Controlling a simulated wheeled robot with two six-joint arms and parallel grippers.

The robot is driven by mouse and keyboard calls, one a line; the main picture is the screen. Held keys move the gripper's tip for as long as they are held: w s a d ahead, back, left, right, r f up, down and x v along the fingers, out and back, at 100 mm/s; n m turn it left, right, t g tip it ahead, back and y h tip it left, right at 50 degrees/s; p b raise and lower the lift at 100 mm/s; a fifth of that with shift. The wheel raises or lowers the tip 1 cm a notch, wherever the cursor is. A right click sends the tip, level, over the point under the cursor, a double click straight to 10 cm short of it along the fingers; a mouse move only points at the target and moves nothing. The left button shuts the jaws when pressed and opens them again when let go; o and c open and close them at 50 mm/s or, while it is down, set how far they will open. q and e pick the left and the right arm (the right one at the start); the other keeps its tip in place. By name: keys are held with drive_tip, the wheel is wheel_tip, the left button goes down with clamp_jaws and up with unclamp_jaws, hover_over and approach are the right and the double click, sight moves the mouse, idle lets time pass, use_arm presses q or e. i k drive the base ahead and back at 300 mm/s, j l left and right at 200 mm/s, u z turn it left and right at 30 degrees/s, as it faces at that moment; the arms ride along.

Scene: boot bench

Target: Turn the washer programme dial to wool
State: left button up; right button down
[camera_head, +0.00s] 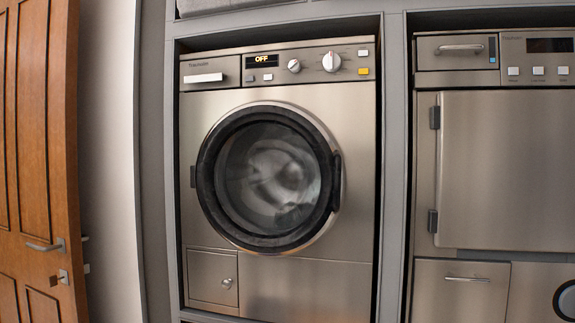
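The steel washer (345,230) stands in a grey cabinet bay in the middle of the view. Its display (262,60) reads OFF. The round door (212,146) is shut, with pale laundry visible behind the glass. Neither of my grippers is in view.
A second steel appliance (505,175) stands to the right, behind a grey divider (394,170). A wooden door (35,130) with a metal handle is at the left. Small buttons (363,71) sit right of the large dial. No obstacle shows before the washer.

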sight(332, 62)
drive_tip(key=i+l, duration=0.15)
drive_tip(key=l, duration=0.2)
drive_tip(key=i+l, duration=0.15)
drive_tip(key=l, duration=0.2)
drive_tip(key=i+l+u, duration=0.1)
drive_tip(key=l, duration=0.3)
drive_tip(key=i+l, duration=0.15)
drive_tip(key=l, duration=0.2)
drive_tip(key=i+l, duration=0.15)
drive_tip(key=l, duration=0.25)
drive_tip(key=j+u, duration=0.05)
